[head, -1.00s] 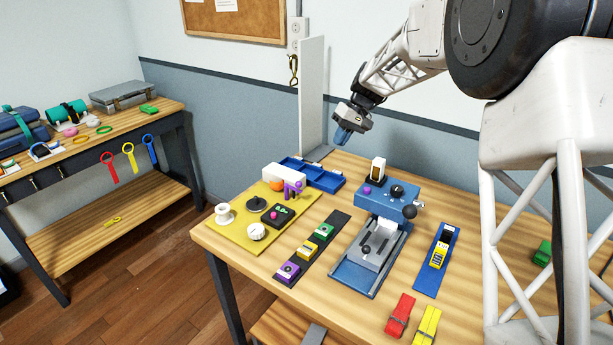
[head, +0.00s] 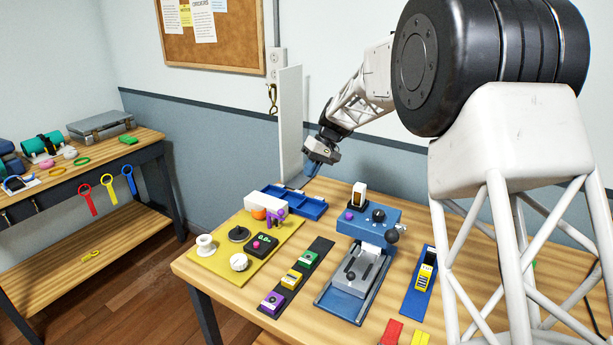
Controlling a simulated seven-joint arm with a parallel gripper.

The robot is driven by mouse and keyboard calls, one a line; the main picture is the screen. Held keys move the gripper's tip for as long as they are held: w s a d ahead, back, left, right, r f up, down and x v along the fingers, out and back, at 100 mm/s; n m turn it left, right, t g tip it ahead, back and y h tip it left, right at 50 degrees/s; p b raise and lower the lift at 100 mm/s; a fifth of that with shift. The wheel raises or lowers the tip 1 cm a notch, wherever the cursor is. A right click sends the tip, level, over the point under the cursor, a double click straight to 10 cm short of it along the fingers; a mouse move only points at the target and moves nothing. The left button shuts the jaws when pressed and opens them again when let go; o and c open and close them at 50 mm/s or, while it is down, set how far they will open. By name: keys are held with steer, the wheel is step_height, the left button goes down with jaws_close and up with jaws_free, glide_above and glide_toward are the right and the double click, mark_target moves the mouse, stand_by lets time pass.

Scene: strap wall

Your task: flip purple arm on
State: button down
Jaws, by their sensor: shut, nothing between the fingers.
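A purple block with a small dark part on top (head: 272,302) sits at the near end of a dark strip (head: 321,246) on the table. A yellow block (head: 291,281) and a green block (head: 309,259) follow it along the strip. Which way the purple block's small part is set is too small to tell. Another purple piece (head: 276,218) stands at the back of the yellow board. My gripper (head: 309,174) is shut and empty, pointing down at the back of the table by the white upright panel, well away from the purple block.
The yellow board (head: 215,262) carries knobs and a spool. A blue tray (head: 305,205) lies behind it. A blue machine (head: 368,222) with a grey slide stands right of the strip. A white upright panel (head: 290,120) rises at the back. A side bench (head: 150,140) is at left.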

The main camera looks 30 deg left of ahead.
mark_target(283, 211)
steer(key=s+r+x, duration=0.1)
steer(key=x, duration=1.1)
steer(key=shift+s+a+f, duration=0.25)
steer(key=shift+a, duration=0.2)
steer(key=shift+s+d+m+t+y, duration=0.15)
steer(key=shift+s+m+t+y, duration=0.3)
steer(key=shift+m, duration=0.55)
